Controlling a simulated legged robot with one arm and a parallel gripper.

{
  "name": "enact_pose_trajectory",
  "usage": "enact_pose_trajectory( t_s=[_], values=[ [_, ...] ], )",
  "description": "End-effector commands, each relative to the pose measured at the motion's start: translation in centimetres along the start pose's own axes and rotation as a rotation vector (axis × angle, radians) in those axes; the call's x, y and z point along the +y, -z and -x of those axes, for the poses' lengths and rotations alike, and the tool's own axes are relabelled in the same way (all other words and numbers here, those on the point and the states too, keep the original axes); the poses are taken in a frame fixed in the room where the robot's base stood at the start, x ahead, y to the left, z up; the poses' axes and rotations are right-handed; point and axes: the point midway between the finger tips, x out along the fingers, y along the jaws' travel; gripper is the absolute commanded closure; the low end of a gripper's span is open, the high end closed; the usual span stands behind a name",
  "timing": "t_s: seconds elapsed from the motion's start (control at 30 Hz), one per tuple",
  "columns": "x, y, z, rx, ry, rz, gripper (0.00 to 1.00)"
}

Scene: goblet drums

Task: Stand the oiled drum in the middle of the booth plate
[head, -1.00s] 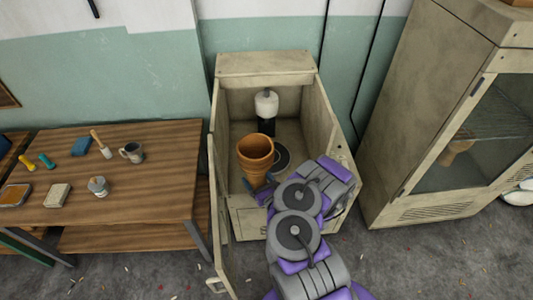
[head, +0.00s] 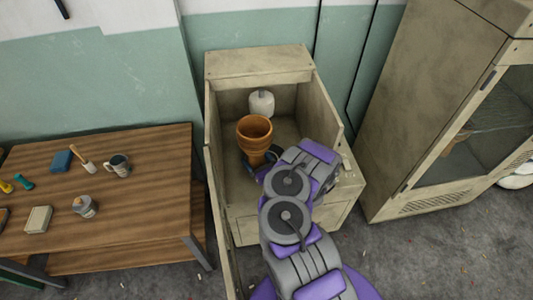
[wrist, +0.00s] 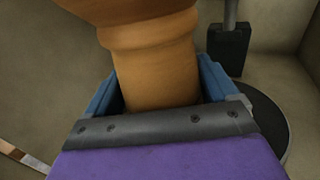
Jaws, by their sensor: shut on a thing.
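The orange-brown goblet drum (head: 254,130) is inside the beige booth (head: 219,115), bowl up and roughly upright, its open mouth facing the head camera. My gripper (head: 259,163) is shut on its narrower lower part; in the wrist view, blue fingers (wrist: 158,92) flank the drum (wrist: 155,55). The dark round booth plate (wrist: 268,122) shows partly at the right in the wrist view, with the gripper hiding some of it. In the head view the plate is hidden by the drum and my arm. The drum's foot is hidden.
A white canister (head: 262,103) hangs at the booth's back; a dark block on a rod (wrist: 229,48) stands beside the drum. The booth door (head: 222,225) is open at left. A wooden table (head: 150,185) stands left, a cabinet (head: 430,110) right.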

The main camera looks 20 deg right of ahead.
Motion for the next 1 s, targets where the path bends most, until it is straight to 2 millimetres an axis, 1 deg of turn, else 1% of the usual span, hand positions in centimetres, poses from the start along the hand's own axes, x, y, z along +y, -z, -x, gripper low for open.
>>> enact_pose_trajectory(
  t_s=[0.03,0.2,0.4,0.57,0.67,0.8,0.87,0.9,1.0],
  values=[
    [-1.2,0.2,-0.6,-0.004,0.0,0.006,0.71],
    [-4.5,0.6,-2.2,-0.003,0.0,0.006,0.71],
    [-7.0,0.7,-3.5,-0.003,0.0,0.002,0.71],
    [-7.6,0.7,-3.9,-0.003,-0.001,0.001,0.71],
    [-8.4,0.8,-4.3,-0.003,0.0,0.003,0.71],
    [-8.2,3.2,-4.1,0.001,-0.002,-0.001,0.71],
    [-8.2,4.1,-4.1,0.003,-0.002,-0.001,0.71],
    [-8.2,4.4,-4.1,0.003,0.0,-0.002,0.71],
    [-8.2,4.5,-4.1,0.001,0.0,-0.002,0.71]
  ],
)
